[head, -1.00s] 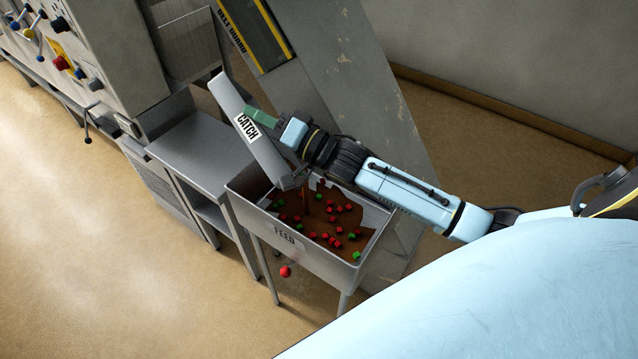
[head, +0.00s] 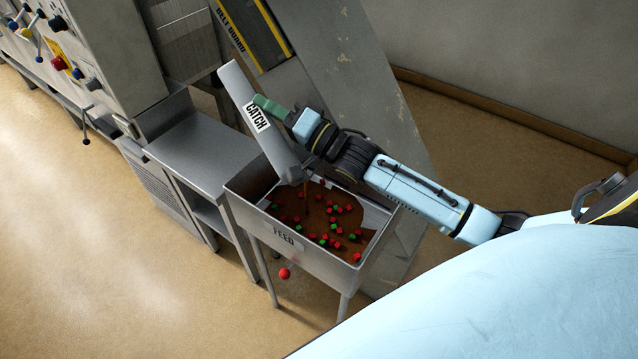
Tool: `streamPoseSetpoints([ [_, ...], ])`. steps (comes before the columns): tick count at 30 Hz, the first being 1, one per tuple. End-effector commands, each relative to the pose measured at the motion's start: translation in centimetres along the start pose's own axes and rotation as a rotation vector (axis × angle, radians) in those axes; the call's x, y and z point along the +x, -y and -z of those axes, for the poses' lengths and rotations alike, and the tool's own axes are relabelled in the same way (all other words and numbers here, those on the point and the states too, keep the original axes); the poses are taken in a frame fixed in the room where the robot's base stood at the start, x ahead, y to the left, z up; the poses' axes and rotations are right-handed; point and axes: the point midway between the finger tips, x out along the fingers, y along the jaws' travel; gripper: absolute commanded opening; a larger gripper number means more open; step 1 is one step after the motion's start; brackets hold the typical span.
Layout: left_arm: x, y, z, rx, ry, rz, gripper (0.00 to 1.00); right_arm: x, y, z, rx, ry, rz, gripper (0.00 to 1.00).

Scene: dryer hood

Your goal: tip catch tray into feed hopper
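The grey catch tray (head: 270,138), with a white CATCH label, is tipped steeply over the feed hopper, its lower end above the hopper's back left part. My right gripper (head: 268,106) is at a green part on the tray's right side and appears shut on it; the fingertips are small here. The feed hopper (head: 285,240), a grey bin with a FEED label, holds brown material with several red and green cubes. A thin brown stream falls from the tray's lower end. The tray's inside is hidden. My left gripper is not in view.
A grey metal side table (head: 200,150) stands left of the hopper. A control panel with levers and knobs (head: 62,62) is at the upper left. A sloping belt guard (head: 262,35) rises behind the tray. A red ball (head: 285,273) shows below the hopper. The left floor is clear.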

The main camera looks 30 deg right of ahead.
Motion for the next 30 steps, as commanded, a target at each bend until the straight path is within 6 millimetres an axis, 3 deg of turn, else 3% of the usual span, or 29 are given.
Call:
streamPoseSetpoints([
  [30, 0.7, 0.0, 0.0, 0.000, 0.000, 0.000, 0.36, -1.6, -0.3, 2.8, 0.087, -0.056, 0.046, 0.00],
])
